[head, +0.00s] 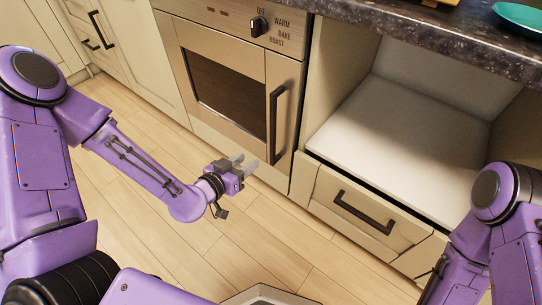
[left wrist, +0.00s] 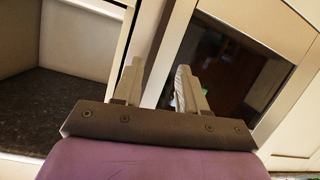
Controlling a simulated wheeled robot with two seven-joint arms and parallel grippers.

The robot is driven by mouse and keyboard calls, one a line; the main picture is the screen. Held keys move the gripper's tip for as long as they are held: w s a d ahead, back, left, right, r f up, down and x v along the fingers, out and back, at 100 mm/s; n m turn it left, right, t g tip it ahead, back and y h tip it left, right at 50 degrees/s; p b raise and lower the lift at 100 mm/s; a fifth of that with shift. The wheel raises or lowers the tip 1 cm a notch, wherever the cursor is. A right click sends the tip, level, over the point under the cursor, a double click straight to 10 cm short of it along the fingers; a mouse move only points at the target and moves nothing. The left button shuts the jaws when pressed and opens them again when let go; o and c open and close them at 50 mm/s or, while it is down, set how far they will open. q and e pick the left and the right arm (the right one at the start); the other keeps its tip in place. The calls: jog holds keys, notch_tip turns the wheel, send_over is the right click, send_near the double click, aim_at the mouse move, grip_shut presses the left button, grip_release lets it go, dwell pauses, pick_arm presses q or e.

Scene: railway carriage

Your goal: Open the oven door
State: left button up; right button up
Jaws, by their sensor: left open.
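The oven (head: 225,60) is built into the cabinets at the upper middle of the head view. Its door, with a dark glass window (head: 226,100), looks shut. A long black upright handle (head: 276,112) is on the door's right side. My left gripper (head: 246,161) is open and empty, in front of the lower part of the door, near the handle's lower end. In the left wrist view, its two fingers (left wrist: 158,88) point toward the oven front, with the glass window (left wrist: 232,65) to their right. I cannot tell whether the fingers touch anything. My right gripper is not visible.
An open, empty cabinet bay (head: 410,125) is right of the oven, above a drawer with a black handle (head: 362,212). A dark countertop (head: 430,50) runs above, with a green dish (head: 520,18). The wooden floor (head: 135,215) before the oven is clear.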

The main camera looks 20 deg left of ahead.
aim_at(271, 129)
pick_arm(q)
jog(key=w+d+r+m+t+b, duration=0.1)
jog(key=w, duration=0.2)
jog(key=w+d+r+t+h+b, duration=0.1)
jog(key=w+b, duration=0.1)
jog(key=w, duration=0.2)
jog(key=w+d+m+t+h+b, duration=0.1)
jog(key=w+b, duration=0.1)
jog(key=w, duration=0.2)
jog(key=shift+w+d+r+m, duration=0.25)
jog(key=shift+d+r+m, duration=0.05)
jog(key=shift+d+r, duration=0.1)
jog(key=shift+w+d+r, duration=0.1)
jog(key=shift+w+d, duration=0.1)
jog(key=shift+w, duration=0.35)
grip_shut()
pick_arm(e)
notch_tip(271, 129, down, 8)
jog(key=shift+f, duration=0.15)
